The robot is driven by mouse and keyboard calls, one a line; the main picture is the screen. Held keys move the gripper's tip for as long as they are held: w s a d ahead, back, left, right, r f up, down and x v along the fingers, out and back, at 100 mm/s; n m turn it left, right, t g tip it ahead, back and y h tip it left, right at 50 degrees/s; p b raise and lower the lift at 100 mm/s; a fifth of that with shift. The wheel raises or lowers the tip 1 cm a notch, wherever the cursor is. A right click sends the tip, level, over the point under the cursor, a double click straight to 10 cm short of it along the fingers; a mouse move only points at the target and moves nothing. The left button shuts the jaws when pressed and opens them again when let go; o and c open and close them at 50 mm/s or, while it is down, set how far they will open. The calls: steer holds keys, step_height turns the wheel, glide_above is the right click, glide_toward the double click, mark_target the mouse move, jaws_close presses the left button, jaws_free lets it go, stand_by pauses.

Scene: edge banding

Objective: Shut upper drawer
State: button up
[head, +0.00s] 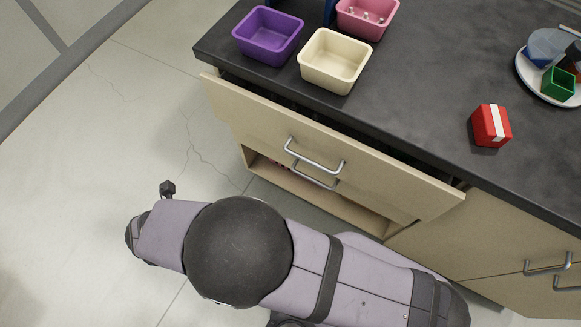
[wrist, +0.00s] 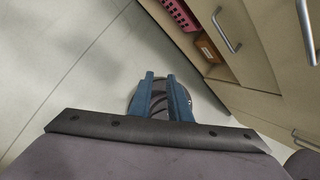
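The upper drawer (head: 320,155) is pulled part way out from under the dark countertop, with a dark gap along its top edge. Its silver bar handle (head: 314,158) is on the front face. A second handle (head: 315,178) shows just below it. My gripper (wrist: 160,75) shows in the wrist view with two blue fingers a little apart and nothing between them. It points down over the floor, to the left of the drawer fronts and touching none of them. In the head view my arm hides the gripper.
Below the drawer, an open space holds a pink basket (wrist: 181,14) and a brown box (wrist: 208,49). On the countertop (head: 430,85) stand a purple bin (head: 268,36), a cream bin (head: 334,60), a pink bin (head: 367,18), a red block (head: 491,126) and a loaded plate (head: 524,75). Floor at left is clear.

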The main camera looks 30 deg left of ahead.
steer(key=w+d+f+n+t+b, duration=0.1)
steer(key=w+d+f+n+t, duration=0.2)
steer(key=d, duration=0.3)
steer(key=n+t+y, duration=0.1)
steer(key=n+t, duration=0.7)
glide_toward(300, 155)
steer(key=w, duration=0.3)
steer(key=shift+w+f, duration=0.4)
steer(key=shift+w, duration=0.7)
steer(key=shift+w+f, duration=0.4)
steer(key=shift+w, duration=0.75)
steer(key=shift+w+f, duration=0.35)
steer(key=shift+w, duration=0.75)
steer(key=shift+c, duration=0.3)
jaws_close()
